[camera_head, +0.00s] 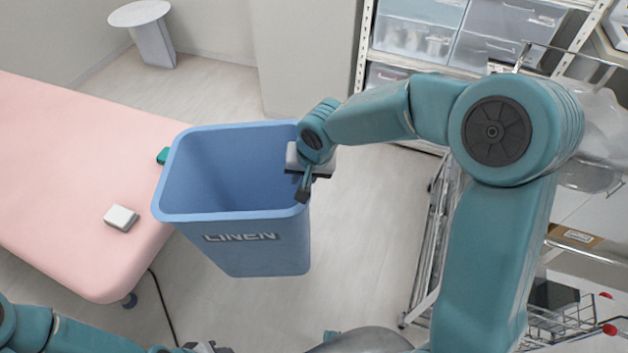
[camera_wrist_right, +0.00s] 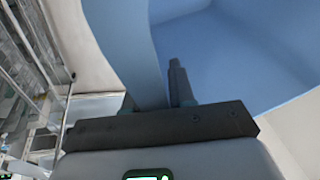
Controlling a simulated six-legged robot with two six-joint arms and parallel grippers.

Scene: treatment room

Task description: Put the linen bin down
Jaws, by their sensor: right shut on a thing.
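The blue linen bin (camera_head: 240,240), marked LINEN, is open-topped and looks empty. It hangs roughly upright in the middle of the head view, beside the pink bed. I cannot tell for sure how far its base is from the floor. My right gripper (camera_head: 304,186) is shut on the bin's right rim, one finger inside and one outside. In the right wrist view, the fingers (camera_wrist_right: 168,85) straddle the blue bin wall (camera_wrist_right: 118,45). My left arm shows only at the bottom left edge of the head view, and its gripper's jaws cannot be made out.
The pink bed (camera_head: 60,190) is left of the bin, with a small white box (camera_head: 120,217) near its edge and a green item (camera_head: 163,156) behind the bin. A wire cart (camera_head: 440,220) stands right. A round side table (camera_head: 150,35) is at the back. Pale floor (camera_head: 370,230) is clear between.

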